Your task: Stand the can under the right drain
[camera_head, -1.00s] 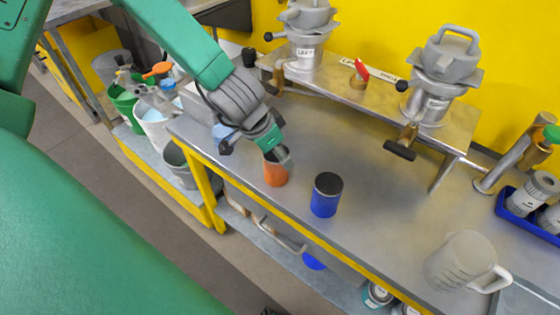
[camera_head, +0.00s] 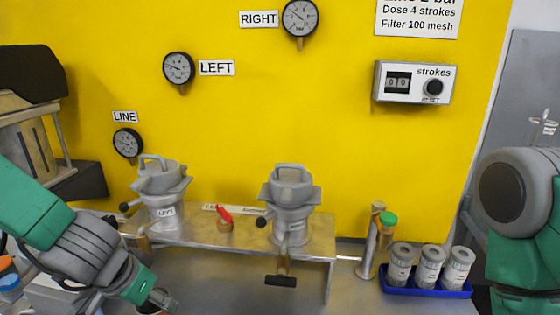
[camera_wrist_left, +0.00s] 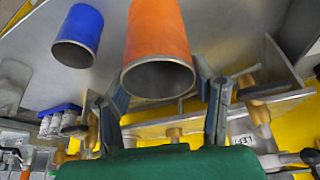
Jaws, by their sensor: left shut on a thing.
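An orange can (camera_wrist_left: 158,40) sits between the fingers of my left gripper (camera_wrist_left: 163,112) in the left wrist view, its open rim facing the camera. In the head view my left gripper (camera_head: 163,300) is at the bottom edge, shut on the can, whose rim (camera_head: 150,304) just shows. Whether the can touches the table is cut off. The right filter pot (camera_head: 290,200) stands on the metal shelf, with its drain valve (camera_head: 283,264) and black handle below. The gripper and can are left of this drain and nearer to me. My right gripper is out of view.
The left filter pot (camera_head: 162,200) and a red-handled part (camera_head: 225,217) are on the shelf (camera_head: 200,236). A blue can (camera_wrist_left: 78,35) stands near the orange one. A blue tray (camera_head: 425,291) with grey jars and a green-topped pipe (camera_head: 388,219) stand to the right.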

